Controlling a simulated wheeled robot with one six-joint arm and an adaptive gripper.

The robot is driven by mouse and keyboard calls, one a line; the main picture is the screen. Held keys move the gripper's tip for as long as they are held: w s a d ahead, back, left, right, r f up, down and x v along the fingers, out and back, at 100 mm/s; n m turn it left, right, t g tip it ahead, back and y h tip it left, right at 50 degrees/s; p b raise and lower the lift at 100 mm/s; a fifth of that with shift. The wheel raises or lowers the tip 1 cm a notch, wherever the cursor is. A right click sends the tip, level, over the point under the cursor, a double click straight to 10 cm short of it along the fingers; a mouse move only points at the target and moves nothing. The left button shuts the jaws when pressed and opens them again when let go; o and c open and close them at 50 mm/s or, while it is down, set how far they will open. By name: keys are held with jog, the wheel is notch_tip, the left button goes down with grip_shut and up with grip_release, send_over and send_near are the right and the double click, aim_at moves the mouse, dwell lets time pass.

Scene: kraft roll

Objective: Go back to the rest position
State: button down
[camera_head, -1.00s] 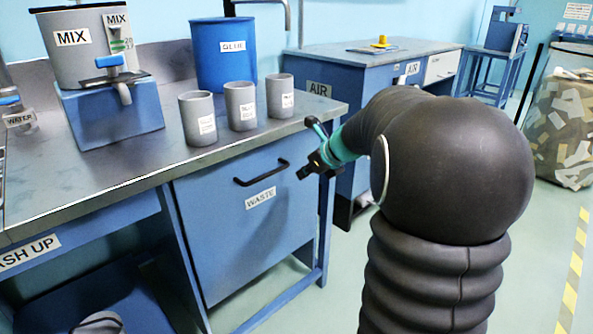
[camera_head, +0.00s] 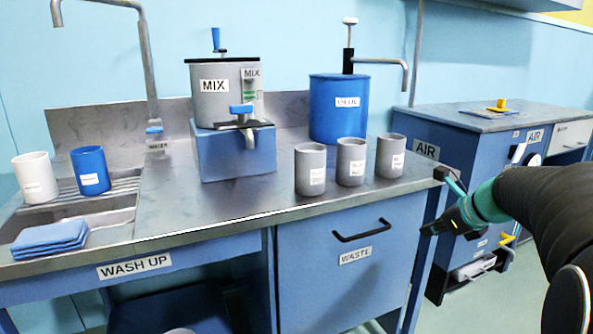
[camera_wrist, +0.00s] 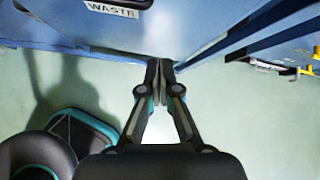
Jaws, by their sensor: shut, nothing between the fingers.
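My gripper (camera_head: 432,226) is in front of the right end of the bench, to the right of the waste drawer (camera_head: 330,285), with open space around it. In the wrist view my gripper (camera_wrist: 160,68) points towards the pale floor and the lower edge of the bench. Its two fingers are together with nothing between them. My arm comes in from the right edge of the head view. The gripper is apart from the drawer handle.
The metal bench (camera_head: 225,203) carries several grey cups, a mix tank (camera_head: 218,105) and a blue glue drum (camera_head: 338,120). A sink with a white cup (camera_head: 35,178) and blue cup (camera_head: 90,170) is at left. A blue air bench (camera_head: 470,160) stands at right. The floor (camera_wrist: 235,120) below is clear.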

jog(key=s+a+f+n+g+h, duration=0.1)
jog(key=s+a+f+n+g, duration=0.1)
jog(key=s+f+n, duration=0.35)
jog(key=s+a+f+n+g+h, duration=0.1)
jog(key=s+a+f+n+g, duration=0.15)
jog(key=s+n, duration=0.55)
jog(key=s+a+r+n+t+h, duration=0.1)
jog(key=s+a+n+t, duration=0.1)
jog(key=s+a+n, duration=1)
jog(key=n, duration=0.3)
jog(key=shift+a, duration=0.25)
jog(key=shift+r+n, duration=0.1)
jog(key=shift+n, duration=0.15)
